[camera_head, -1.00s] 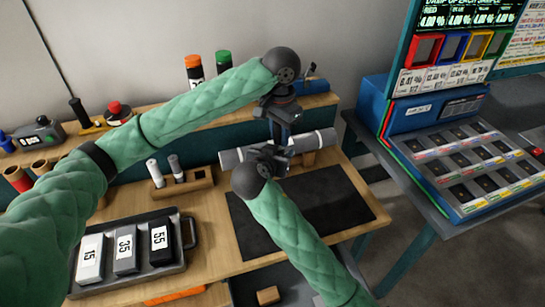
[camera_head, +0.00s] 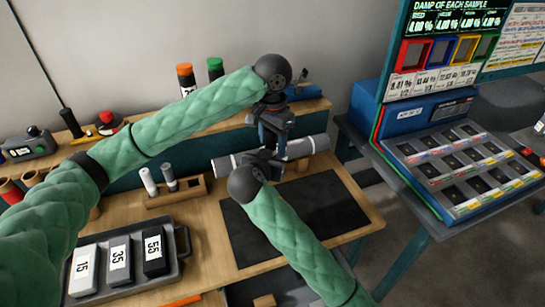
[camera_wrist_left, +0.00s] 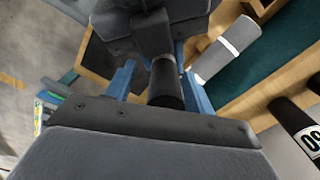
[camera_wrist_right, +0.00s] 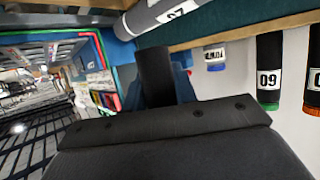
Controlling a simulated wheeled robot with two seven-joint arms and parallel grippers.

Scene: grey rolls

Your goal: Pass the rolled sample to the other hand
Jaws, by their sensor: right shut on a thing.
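A long grey roll (camera_head: 225,165) lies level above the back of the bench, held crosswise. My right gripper (camera_head: 268,156) is shut on it near its middle. The roll also shows in the left wrist view (camera_wrist_left: 228,48) and, with a label reading 27, at the top of the right wrist view (camera_wrist_right: 160,18). My left gripper (camera_head: 271,138) points down from above, close over the roll beside the right gripper. Its blue fingers stand apart in the left wrist view (camera_wrist_left: 160,95). Whether they touch the roll is hidden.
A dark mat (camera_head: 325,205) lies on the bench below. A wooden holder (camera_head: 180,192) with small cylinders and a tray (camera_head: 182,260) with weights 15, 35 and 55 stand left. A blue display rack (camera_head: 435,140) stands right. Bottles (camera_head: 187,75) stand on the back shelf.

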